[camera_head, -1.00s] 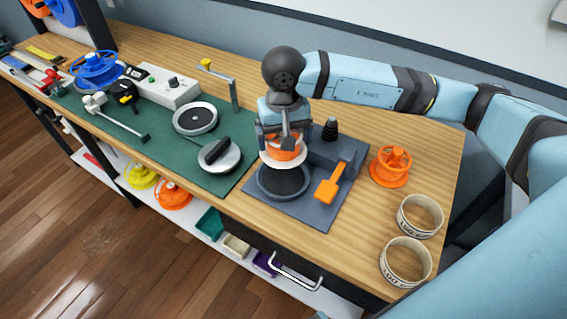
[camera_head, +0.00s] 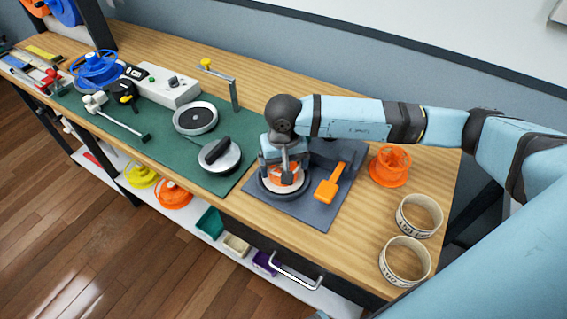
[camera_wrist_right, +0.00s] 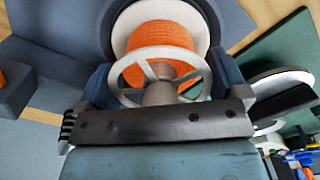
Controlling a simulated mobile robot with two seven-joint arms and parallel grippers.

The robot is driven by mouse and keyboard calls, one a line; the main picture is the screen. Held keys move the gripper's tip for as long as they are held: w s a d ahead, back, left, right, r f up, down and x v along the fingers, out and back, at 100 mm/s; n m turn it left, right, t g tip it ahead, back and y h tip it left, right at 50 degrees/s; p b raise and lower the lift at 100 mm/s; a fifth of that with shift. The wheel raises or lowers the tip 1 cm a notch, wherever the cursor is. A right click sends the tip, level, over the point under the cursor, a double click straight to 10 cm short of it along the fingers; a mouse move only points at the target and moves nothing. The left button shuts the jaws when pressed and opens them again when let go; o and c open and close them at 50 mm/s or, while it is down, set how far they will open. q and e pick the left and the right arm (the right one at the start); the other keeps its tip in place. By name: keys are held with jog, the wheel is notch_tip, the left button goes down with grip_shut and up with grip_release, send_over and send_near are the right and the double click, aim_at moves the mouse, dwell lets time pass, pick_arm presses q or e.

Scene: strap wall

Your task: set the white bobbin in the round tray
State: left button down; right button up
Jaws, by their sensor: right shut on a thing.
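The white bobbin (camera_head: 283,186), wound with orange material, is in my right gripper (camera_head: 284,177). In the right wrist view the bobbin (camera_wrist_right: 160,50) shows its white spoked flange and hub between the two fingers. The gripper is shut on it. The round tray (camera_head: 262,189) is dark grey and sits on a grey-blue board. The bobbin is down at the tray, within its rim as seen from the head. The dark rim shows around the far white flange in the right wrist view. I cannot tell whether the bobbin touches the tray floor. My left gripper is out of view.
An orange scoop-like tool (camera_head: 328,183) lies on the board, right of the tray. An orange spool (camera_head: 390,165) and two pale rings (camera_head: 419,215) stand farther right. A silver disc with a black handle (camera_head: 219,155) is close on the left, on a green mat (camera_head: 160,150).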

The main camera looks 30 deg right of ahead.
jog(key=o, duration=0.7)
jog(key=shift+f, duration=0.1)
jog(key=shift+c, duration=0.2)
jog(key=shift+r, duration=0.3)
notch_tip(320, 180, up, 12)
jog(key=shift+f+b, duration=0.15)
jog(key=shift+b, duration=0.2)
